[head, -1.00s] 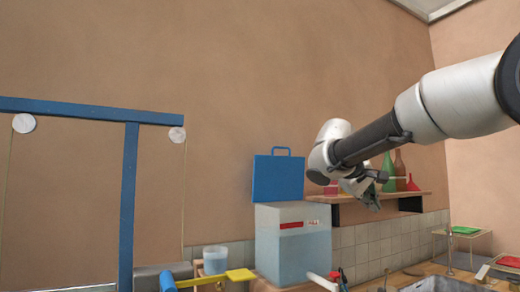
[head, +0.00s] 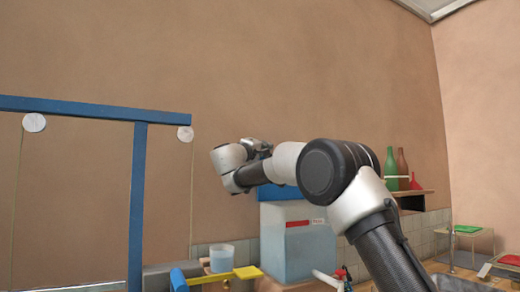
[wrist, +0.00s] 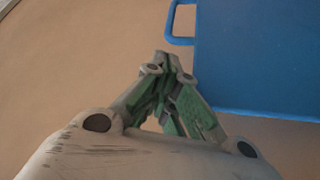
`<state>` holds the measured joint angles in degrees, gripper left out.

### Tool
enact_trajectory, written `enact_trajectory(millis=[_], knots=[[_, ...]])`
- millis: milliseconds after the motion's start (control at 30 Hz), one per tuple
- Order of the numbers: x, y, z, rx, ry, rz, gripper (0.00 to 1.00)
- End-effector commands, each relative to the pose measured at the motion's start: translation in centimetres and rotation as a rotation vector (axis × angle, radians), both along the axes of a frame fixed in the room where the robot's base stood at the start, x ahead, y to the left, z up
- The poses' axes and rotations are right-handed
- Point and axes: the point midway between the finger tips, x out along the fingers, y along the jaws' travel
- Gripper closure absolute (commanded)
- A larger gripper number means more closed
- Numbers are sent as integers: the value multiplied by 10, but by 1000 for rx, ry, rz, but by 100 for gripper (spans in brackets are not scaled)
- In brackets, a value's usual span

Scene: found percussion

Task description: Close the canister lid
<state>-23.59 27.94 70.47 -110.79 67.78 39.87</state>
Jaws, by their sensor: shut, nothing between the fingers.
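The canister (head: 286,248) is a pale, translucent blue-grey box with a red label, standing at the lower middle of the head view. Its blue lid (head: 274,213) stands raised at the back, mostly hidden behind my arm. In the wrist view the lid (wrist: 262,55) fills the upper right, with its blue loop handle (wrist: 172,38) on the left edge. My gripper (wrist: 166,62) is shut and empty, its green-grey fingers beside the lid's edge in the picture. Whether they touch it I cannot tell. In the head view my gripper is mostly hidden by the wrist.
A blue frame (head: 138,200) with white discs stands at left. A cup (head: 222,258) and yellow paddle (head: 247,272) are left of the canister. Green and brown bottles (head: 391,168) stand on a wall shelf at right.

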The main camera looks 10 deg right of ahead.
Motion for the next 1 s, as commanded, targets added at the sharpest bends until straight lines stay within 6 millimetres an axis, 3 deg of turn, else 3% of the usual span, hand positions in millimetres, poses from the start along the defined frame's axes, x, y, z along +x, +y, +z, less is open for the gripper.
enact_trajectory(millis=[200, 367, 767, 1000], knots=[[22, -19, 8, 0, 0, -2, 100], [27, -24, 10, -1, 1, -1, 100], [26, -24, 10, 2, -3, -1, 100], [11, -29, 9, 21, -67, -1, 100]])
